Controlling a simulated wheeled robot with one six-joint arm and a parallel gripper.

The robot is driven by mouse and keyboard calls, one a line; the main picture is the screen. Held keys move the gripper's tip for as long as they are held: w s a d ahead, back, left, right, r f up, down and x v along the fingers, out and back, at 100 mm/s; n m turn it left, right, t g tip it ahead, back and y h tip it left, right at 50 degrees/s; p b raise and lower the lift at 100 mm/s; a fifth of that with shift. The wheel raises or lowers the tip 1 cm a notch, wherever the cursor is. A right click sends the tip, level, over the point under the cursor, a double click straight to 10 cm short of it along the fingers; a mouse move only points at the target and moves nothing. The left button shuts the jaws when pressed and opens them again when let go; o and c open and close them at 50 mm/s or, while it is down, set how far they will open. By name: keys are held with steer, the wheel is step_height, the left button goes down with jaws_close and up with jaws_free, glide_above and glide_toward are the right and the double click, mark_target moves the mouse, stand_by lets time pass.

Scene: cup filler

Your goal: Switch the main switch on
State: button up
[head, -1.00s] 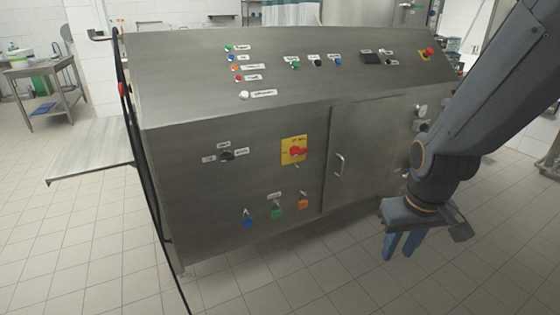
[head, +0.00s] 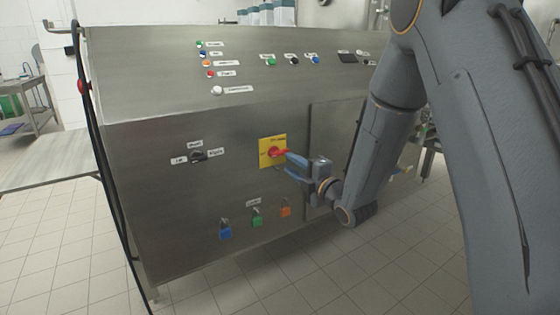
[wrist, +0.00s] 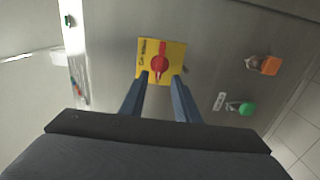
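The main switch is a red rotary knob (head: 273,152) on a yellow plate (head: 266,160) on the front of the steel cabinet. Its handle lies roughly horizontal, pointing right in the head view. In the wrist view the red knob (wrist: 160,66) sits on its yellow plate (wrist: 177,51), with the handle pointing up in the picture. My gripper (head: 283,162) is at the plate, with its blue fingers reaching toward the knob. In the wrist view my gripper (wrist: 159,80) is open, its fingertips on either side of the knob's lower part. Contact cannot be told.
A black selector (head: 198,156) sits left of the switch. Blue (head: 225,233), green (head: 257,220) and orange (head: 285,211) padlocks hang below it. Buttons line the sloped upper panel. A black cable (head: 103,165) runs down the cabinet's left edge. The tiled floor in front is clear.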

mark_target(278, 155)
steer(key=x, duration=0.7)
steer(key=shift+w+a, duration=0.15)
steer(key=shift+w, duration=0.05)
steer(key=shift+c, duration=0.4)
jaws_close()
